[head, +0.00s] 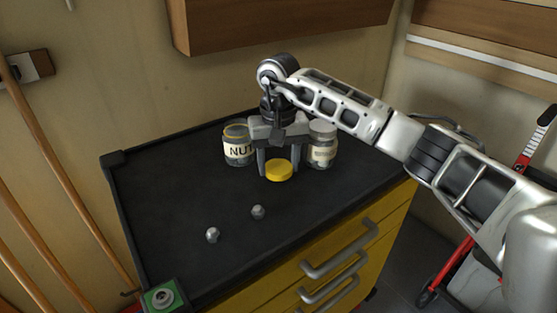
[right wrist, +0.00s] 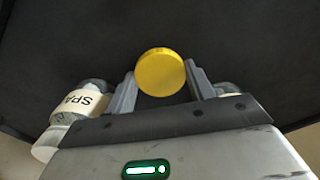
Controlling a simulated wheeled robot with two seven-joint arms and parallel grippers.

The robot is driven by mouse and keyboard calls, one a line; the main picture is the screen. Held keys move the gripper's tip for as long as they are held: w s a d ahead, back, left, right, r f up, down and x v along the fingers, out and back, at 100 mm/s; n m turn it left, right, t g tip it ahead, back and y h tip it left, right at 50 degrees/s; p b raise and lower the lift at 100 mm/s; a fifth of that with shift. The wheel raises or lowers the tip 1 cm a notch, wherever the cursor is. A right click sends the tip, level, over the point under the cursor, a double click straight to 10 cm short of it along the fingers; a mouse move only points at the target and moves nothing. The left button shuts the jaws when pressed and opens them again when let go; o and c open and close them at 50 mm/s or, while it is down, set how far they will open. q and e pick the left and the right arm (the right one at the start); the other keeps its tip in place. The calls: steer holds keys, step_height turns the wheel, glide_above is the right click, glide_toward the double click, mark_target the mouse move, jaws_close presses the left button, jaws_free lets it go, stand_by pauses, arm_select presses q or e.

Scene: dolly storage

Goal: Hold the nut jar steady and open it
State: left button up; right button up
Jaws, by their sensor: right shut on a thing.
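The nut jar (head: 238,146) stands upright on the dark top of the cabinet, to the left of my right gripper. It is clear, with a label reading "NUT", and its top looks open with a yellowish rim. My right gripper (head: 279,168) points down and is shut on a round yellow lid (head: 279,171), apart from the jar. The lid also shows between the fingertips in the right wrist view (right wrist: 161,73). I cannot tell how far it is above the surface. My left gripper is not in view.
A second jar (head: 321,146) with a pale lid stands right of the gripper; its label starts "SPA" in the right wrist view (right wrist: 84,101). Two metal nuts (head: 212,235) lie toward the front. A green block (head: 164,296) sits at the front left corner. The left surface is clear.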

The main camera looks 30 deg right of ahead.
steer(key=shift+f, duration=0.1)
steer(key=shift+f, duration=0.1)
steer(key=o, duration=1.1)
steer(key=shift+c, duration=0.2)
